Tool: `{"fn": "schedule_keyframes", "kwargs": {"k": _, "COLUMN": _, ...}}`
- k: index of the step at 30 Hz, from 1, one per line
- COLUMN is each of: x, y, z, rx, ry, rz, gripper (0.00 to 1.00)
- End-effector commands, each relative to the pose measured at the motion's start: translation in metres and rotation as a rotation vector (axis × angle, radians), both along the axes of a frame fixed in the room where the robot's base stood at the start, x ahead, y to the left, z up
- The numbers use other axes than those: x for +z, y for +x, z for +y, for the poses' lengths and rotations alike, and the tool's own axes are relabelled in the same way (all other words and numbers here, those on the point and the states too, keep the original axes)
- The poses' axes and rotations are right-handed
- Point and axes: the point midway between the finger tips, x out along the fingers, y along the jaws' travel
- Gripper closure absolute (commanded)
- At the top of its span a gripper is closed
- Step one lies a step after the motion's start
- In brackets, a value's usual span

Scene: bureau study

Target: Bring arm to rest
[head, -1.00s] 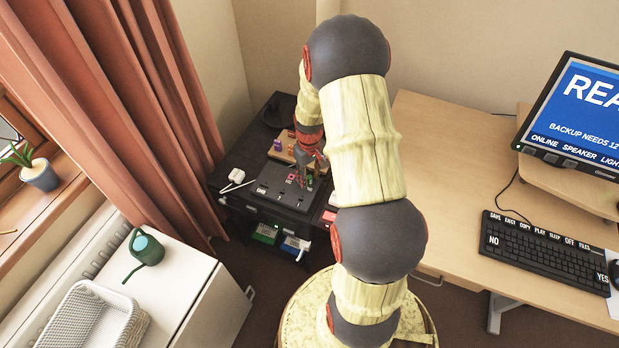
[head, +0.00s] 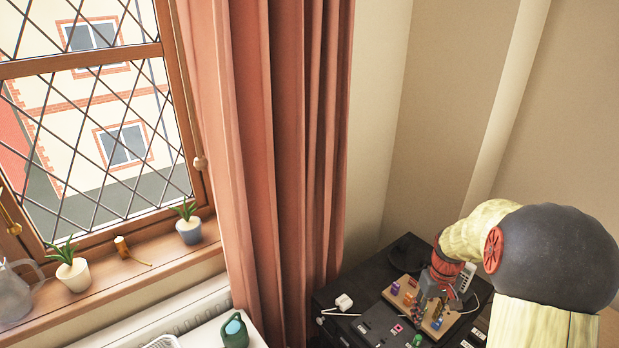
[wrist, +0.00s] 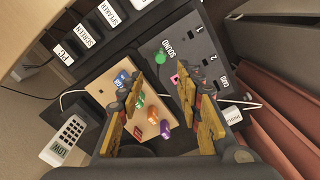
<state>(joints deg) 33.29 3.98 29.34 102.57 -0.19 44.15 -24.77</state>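My gripper (wrist: 161,80) is open in the wrist view, its two fingers spread apart with nothing seen between them. Below it are a wooden board (wrist: 112,90) with several coloured pieces and a black panel (wrist: 205,57) marked SOUND, 1, 2 and CARD. In the head view my arm comes in from the right, and my gripper (head: 432,308) points down over the wooden board (head: 395,300) on the dark table. The height of the fingertips above the board is hard to tell.
A black strip (wrist: 92,32) labelled PC, SCREEN and SPEAKER and a white handset (wrist: 68,138) lie near the board. A white plug (head: 344,302) lies on the dark table (head: 335,290). The curtain (head: 270,150), window sill pots (head: 189,230) and green watering can (head: 234,331) are to the left.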

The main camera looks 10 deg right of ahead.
Motion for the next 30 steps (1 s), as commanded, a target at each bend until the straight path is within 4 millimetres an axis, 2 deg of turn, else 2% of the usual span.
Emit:
{"fn": "schedule_keyframes", "kwargs": {"k": 5, "x": -0.002, "y": -0.006, "z": 0.004, "rx": -0.069, "ry": 0.009, "rz": 0.016, "gripper": 0.65}}
{"fn": "schedule_keyframes", "kwargs": {"k": 8, "x": -0.008, "y": -0.031, "z": 0.020, "rx": -0.142, "ry": 0.036, "rz": 0.064, "gripper": 0.65}}
{"fn": "schedule_keyframes", "kwargs": {"k": 12, "x": 0.026, "y": -0.052, "z": 0.049, "rx": -0.206, "ry": 0.028, "rz": 0.057, "gripper": 0.65}}
{"fn": "schedule_keyframes", "kwargs": {"k": 19, "x": 0.090, "y": -0.074, "z": 0.107, "rx": -0.210, "ry": -0.005, "rz": -0.016, "gripper": 0.65}}
{"fn": "schedule_keyframes", "kwargs": {"k": 24, "x": 0.141, "y": -0.096, "z": 0.159, "rx": -0.161, "ry": -0.030, "rz": -0.121, "gripper": 0.65}}
{"fn": "schedule_keyframes", "kwargs": {"k": 30, "x": 0.191, "y": -0.126, "z": 0.214, "rx": -0.049, "ry": -0.046, "rz": -0.275, "gripper": 0.65}}
